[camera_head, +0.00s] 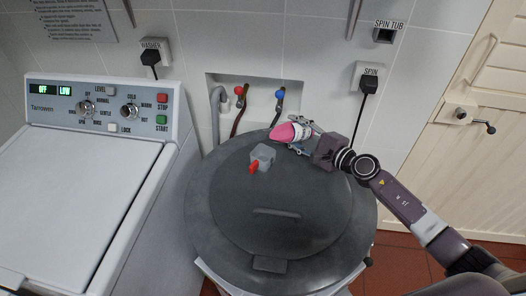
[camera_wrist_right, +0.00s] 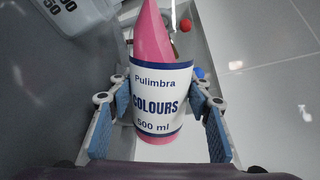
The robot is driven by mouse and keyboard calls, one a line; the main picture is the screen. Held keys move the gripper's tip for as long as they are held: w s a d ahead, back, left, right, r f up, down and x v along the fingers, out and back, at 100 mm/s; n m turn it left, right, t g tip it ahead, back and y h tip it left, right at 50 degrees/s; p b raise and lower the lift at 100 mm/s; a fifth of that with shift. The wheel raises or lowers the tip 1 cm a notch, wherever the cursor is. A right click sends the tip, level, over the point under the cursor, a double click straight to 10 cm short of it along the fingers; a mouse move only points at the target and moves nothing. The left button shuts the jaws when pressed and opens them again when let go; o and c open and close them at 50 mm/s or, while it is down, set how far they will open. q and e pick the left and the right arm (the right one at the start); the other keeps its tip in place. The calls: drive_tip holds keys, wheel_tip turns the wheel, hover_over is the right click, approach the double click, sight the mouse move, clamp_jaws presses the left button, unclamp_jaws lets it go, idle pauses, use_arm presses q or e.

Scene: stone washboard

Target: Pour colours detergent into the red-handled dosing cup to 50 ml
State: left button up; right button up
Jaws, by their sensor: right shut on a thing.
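The pink colours detergent bottle (camera_head: 287,132) has a white label and is tilted over, its narrow end pointing left. My right gripper (camera_head: 306,139) is shut on it, above the far part of the round grey lid. In the right wrist view the bottle (camera_wrist_right: 160,98) lies between the two blue finger pads of the gripper (camera_wrist_right: 160,110), label facing the camera. The clear dosing cup (camera_head: 263,153) with a red handle (camera_head: 254,167) stands on the lid, left of and below the bottle. Its edge with printed numbers shows in the wrist view (camera_wrist_right: 75,12). The liquid level cannot be told. My left gripper is not in view.
The round grey lid (camera_head: 225,215) has a raised handle (camera_head: 275,213) and free room around the cup. A white washer with a control panel (camera_head: 100,108) stands at left. Red (camera_head: 239,91) and blue (camera_head: 280,94) taps sit in a wall recess behind.

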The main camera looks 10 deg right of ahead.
drive_tip(key=shift+w+d+r+n+p, duration=0.15)
drive_tip(key=shift+r+n+p, duration=0.15)
drive_tip(key=shift+p, duration=0.15)
idle(0.8)
drive_tip(key=shift+d+r+n+h, duration=0.3)
drive_tip(key=shift+r+n+h, duration=0.1)
drive_tip(key=shift+n, duration=0.3)
idle(1.8)
drive_tip(key=shift+n+p, duration=0.3)
drive_tip(key=shift+p, duration=0.15)
idle(1.6)
